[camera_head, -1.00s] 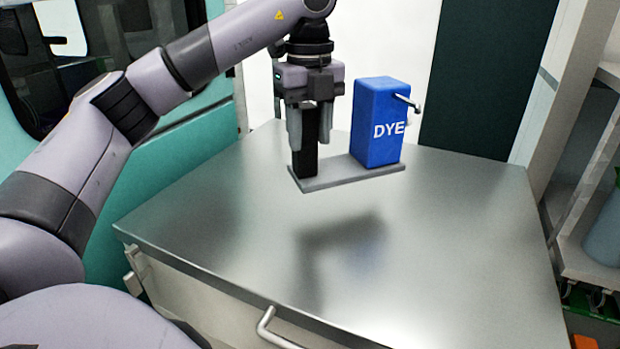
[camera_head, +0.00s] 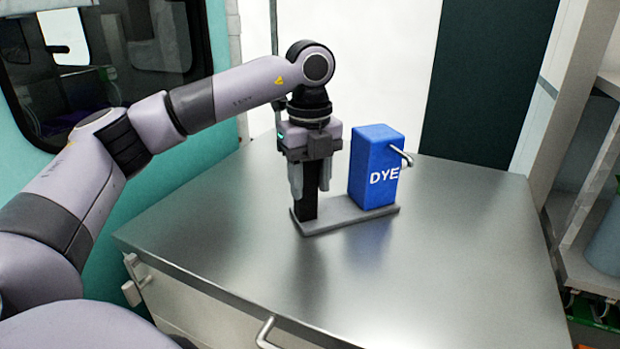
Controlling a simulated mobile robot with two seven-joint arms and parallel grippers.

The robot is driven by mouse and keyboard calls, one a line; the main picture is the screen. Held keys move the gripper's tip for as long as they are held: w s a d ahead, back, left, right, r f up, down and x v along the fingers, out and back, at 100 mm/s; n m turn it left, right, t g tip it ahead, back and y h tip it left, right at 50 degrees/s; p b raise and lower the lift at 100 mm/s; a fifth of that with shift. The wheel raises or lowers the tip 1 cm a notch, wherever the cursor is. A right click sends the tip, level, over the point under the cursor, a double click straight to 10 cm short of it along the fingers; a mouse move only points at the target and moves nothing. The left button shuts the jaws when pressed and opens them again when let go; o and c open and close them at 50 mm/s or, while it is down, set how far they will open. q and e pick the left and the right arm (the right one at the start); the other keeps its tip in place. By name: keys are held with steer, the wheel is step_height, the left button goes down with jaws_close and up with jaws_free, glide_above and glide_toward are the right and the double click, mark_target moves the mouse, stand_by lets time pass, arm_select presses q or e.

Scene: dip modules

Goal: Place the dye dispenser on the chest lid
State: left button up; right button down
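The dye dispenser (camera_head: 374,168) is a blue box marked DYE with a small spout at its upper right. It stands upright on a grey base plate that also carries a black post at its left end. My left gripper (camera_head: 310,190) points down and is shut on the dispenser's black post. The base is at or very close to the metal chest lid (camera_head: 420,270); I cannot tell for certain that it touches. The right gripper is not in view.
The lid is clear in front of the dispenser and to its right. A handle (camera_head: 266,332) and a latch (camera_head: 135,275) are on the chest's front. A shelf unit (camera_head: 590,268) with a pale container stands at the right.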

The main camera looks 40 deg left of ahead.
arm_select(q)
steer(key=o, duration=0.4)
steer(key=shift+c, duration=0.2)
steer(key=shift+r, duration=0.2)
step_height(320, 180, up, 12)
steer(key=p, duration=0.2)
steer(key=shift+f, duration=0.1)
